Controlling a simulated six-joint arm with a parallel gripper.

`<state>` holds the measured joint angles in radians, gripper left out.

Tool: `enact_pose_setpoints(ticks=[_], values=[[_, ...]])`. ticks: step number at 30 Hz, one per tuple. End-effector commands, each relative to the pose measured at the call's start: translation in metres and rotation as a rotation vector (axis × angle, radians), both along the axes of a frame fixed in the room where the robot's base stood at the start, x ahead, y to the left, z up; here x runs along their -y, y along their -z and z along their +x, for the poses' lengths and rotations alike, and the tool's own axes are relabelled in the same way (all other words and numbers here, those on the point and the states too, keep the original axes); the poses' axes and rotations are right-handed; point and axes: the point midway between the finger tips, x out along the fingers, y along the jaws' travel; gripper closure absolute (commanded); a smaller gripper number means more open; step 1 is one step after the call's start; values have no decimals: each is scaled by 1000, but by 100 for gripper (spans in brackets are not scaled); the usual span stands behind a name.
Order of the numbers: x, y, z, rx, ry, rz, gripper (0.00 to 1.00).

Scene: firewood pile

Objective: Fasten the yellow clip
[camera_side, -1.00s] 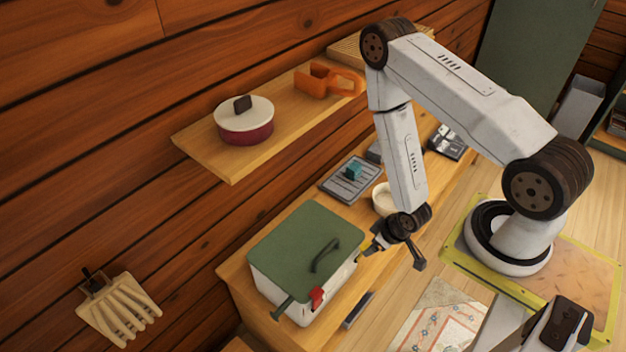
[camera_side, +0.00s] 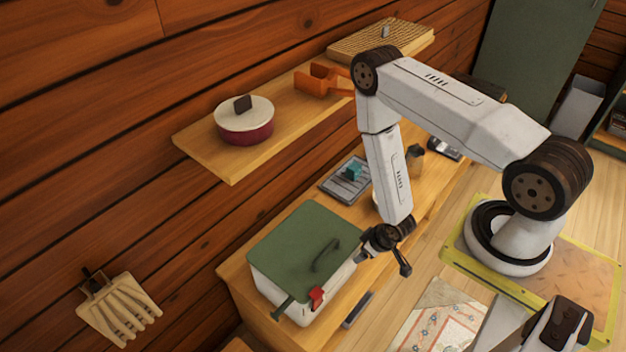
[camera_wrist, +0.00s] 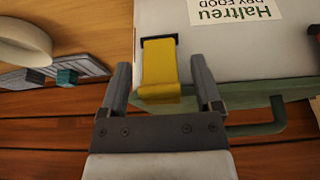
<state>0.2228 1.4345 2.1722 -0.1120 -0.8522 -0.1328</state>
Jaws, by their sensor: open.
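The yellow clip (camera_wrist: 158,68) shows in the wrist view on the wall of the white box (camera_wrist: 225,52). It runs from a dark hinge on the wall to the edge of the green lid (camera_wrist: 235,97). I cannot tell whether its end grips the lid. My gripper (camera_wrist: 161,76) is open, with one finger on each side of the clip and nothing held. In the side view my gripper (camera_side: 380,240) is at the right side of the box, next to the green lid (camera_side: 290,235). The gripper hides the clip there.
A red clip (camera_side: 316,297) is on the front of the box. A bowl (camera_wrist: 22,42) and a tray with a teal block (camera_side: 352,172) are behind my arm on the bench. A shelf above holds a red pot (camera_side: 245,127) and an orange holder (camera_side: 322,80).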

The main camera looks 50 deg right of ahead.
Motion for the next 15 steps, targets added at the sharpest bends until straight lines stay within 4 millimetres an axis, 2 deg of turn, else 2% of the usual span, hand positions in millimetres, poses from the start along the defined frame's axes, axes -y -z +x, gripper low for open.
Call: enact_pose_setpoints(ticks=[1, 6, 8, 15], values=[[0, 0, 0, 0, 0, 0, 27], [0, 0, 0, 0, 0, 0, 81], [0, 0, 0, 0, 0, 0, 100], [0, 0, 0, 0, 0, 0, 100]])
